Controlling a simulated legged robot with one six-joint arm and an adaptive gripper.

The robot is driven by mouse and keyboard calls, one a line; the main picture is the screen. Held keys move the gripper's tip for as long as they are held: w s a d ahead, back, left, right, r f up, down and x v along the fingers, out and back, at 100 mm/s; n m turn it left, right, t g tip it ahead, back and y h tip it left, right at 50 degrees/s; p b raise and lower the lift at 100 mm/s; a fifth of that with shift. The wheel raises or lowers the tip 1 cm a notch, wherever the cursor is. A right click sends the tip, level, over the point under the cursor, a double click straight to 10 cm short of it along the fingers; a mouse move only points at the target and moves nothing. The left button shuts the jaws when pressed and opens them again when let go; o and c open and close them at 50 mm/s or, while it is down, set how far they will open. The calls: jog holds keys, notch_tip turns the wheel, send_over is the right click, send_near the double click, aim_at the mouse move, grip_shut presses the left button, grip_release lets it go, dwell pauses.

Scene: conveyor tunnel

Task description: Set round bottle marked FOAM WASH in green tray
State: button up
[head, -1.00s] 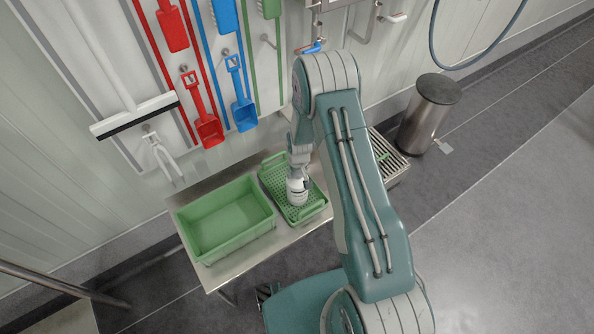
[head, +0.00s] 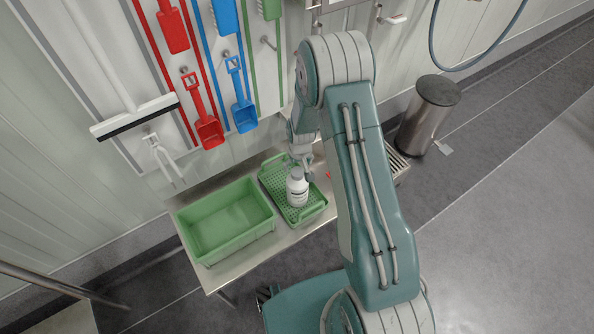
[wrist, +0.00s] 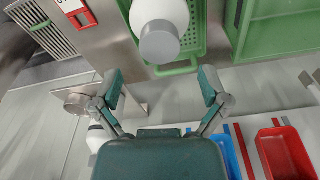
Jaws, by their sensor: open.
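The white round bottle (head: 297,188) stands upright in the perforated green tray (head: 272,179). Its label is too small to read in the head view. In the wrist view the bottle (wrist: 160,12) shows from above, with its grey cap towards me, and the tray (wrist: 191,42) around it. My gripper (head: 302,152) is just behind the bottle, on the wall side, partly hidden by my arm. In the wrist view my gripper (wrist: 162,80) has its two fingers wide apart, with nothing between them and a gap to the bottle.
A deeper, empty green bin (head: 225,220) sits left of the tray on the same steel table. A red scoop (head: 208,130) and a blue scoop (head: 244,115) hang on the wall behind. A steel pedal bin (head: 428,112) stands to the right. My arm hides the table's right part.

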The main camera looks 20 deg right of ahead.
jog(key=s+r+t, duration=0.1)
jog(key=s+r, duration=0.3)
jog(key=r, duration=1)
jog(key=s+r+t, duration=0.1)
jog(key=s+r, duration=0.2)
jog(key=r, duration=1.1)
jog(key=s+r+t, duration=0.1)
jog(key=s+r, duration=0.5)
jog(key=s, duration=0.4)
jog(key=s+r+m+t, duration=0.1)
jog(key=s+r, duration=0.5)
jog(key=s, duration=0.3)
jog(key=shift+s+a+r, duration=0.15)
jog(key=shift+s, duration=0.25)
